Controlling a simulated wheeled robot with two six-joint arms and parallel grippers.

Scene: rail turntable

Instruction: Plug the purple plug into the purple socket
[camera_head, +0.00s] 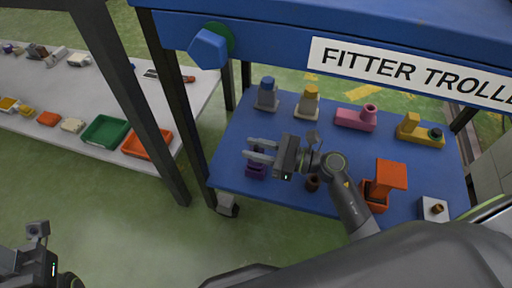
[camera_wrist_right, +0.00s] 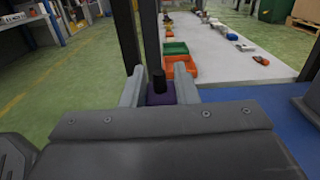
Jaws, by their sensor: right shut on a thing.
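My right gripper (camera_head: 250,149) is over the left part of the blue trolley top, its fingers pointing left. In the right wrist view its two fingers (camera_wrist_right: 160,92) stand either side of a purple plug (camera_wrist_right: 160,98) with a dark upright cylinder on top, and are shut on it. In the head view a dark purple block (camera_head: 256,171) shows just below the fingers; I cannot tell whether it is the purple socket or part of the held piece. My left gripper (camera_head: 38,262) is at the lower left, its fingers not clear.
The blue trolley top (camera_head: 232,130) also holds blue-grey (camera_head: 267,95), yellow-grey (camera_head: 308,103), pink (camera_head: 356,118), yellow (camera_head: 418,130) and orange (camera_head: 388,180) pieces. A dark post (camera_head: 125,95) stands left. A white table (camera_head: 200,100) holds green (camera_head: 105,131) and orange (camera_head: 147,143) trays.

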